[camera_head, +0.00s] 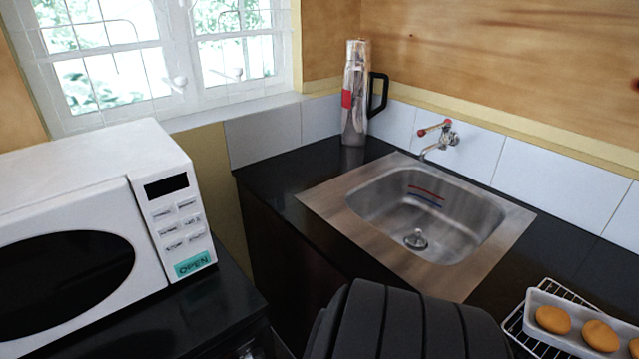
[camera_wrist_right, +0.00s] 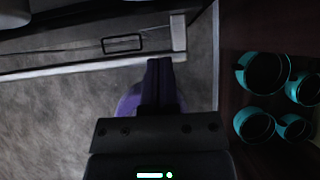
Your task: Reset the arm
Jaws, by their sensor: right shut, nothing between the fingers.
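My right gripper (camera_wrist_right: 160,66) shows in the right wrist view. Its two dark fingers are together, with nothing held between them. It hangs over a grey floor, apart from the things around it. A purple patch shows behind the fingers, and I cannot tell what it is. My left gripper is in neither view. In the head view, a dark ribbed part of my own body fills the bottom middle, and no gripper shows there.
A white microwave (camera_head: 88,165) stands at left. A steel sink (camera_head: 325,197) is set in the black counter (camera_head: 268,170), with a flask (camera_head: 355,100) behind it. A white tray of round food (camera_head: 540,300) sits on a rack at right. Several teal cups (camera_wrist_right: 240,72) show in the wrist view.

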